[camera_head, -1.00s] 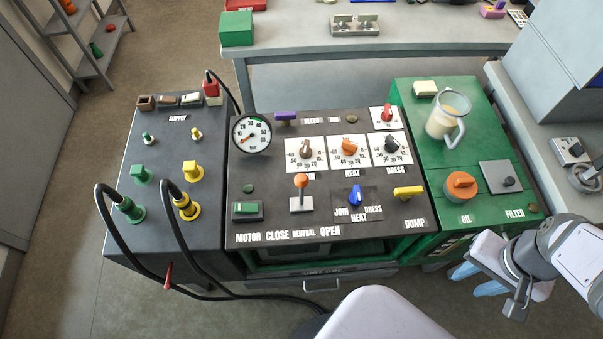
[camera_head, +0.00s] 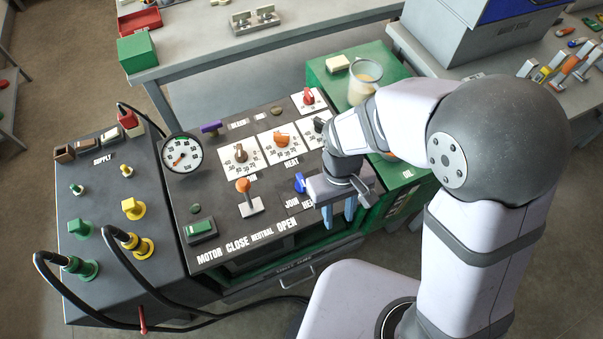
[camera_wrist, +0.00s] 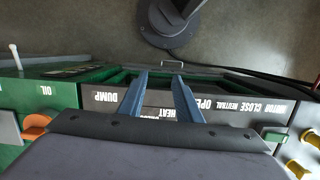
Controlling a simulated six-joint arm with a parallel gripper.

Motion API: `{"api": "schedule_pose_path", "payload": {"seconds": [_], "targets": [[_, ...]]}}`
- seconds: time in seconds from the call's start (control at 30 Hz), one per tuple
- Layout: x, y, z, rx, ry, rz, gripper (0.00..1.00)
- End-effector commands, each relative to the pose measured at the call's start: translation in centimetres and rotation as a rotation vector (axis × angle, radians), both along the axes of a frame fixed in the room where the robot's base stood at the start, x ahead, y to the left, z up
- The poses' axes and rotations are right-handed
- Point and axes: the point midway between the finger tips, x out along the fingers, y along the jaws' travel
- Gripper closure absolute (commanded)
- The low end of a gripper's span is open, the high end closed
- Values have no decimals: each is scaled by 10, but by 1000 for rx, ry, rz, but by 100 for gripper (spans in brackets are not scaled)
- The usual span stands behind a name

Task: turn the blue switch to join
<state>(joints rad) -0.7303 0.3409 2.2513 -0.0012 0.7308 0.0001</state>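The blue switch (camera_head: 299,182) sits on the dark control panel (camera_head: 225,185), just above the JOIN label (camera_head: 291,202). I cannot tell exactly which label it points to. My gripper (camera_head: 338,218) hangs to the right of the switch, near the panel's front edge, and covers part of the lettering there. Its two blue fingers (camera_wrist: 160,80) are apart with nothing between them. In the wrist view the panel is upside down, HEAT (camera_wrist: 175,115) shows between the fingers, and the blue switch is out of sight.
An orange-knobbed lever (camera_head: 246,196) stands left of the switch. Orange (camera_head: 281,140) and black (camera_head: 318,125) dials sit above it. The yellow handle near DUMP (camera_wrist: 103,100) is hidden. A jug (camera_head: 364,80) stands on the green cabinet at the back right.

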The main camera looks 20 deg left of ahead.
Motion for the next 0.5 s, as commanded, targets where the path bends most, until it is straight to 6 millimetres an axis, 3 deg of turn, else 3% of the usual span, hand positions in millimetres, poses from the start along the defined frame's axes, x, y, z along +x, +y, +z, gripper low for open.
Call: {"api": "schedule_pose_path", "payload": {"seconds": [0.03, 0.1, 0.2, 0.4, 0.5], "targets": [[5, 23, -4, 6, -7, 46, 69], [16, 48, -5, 23, -24, 76, 69], [36, 75, -2, 51, -54, 83, 69], [76, 116, 26, 125, -129, 70, 69], [85, 125, 35, 141, -146, 66, 69]]}}
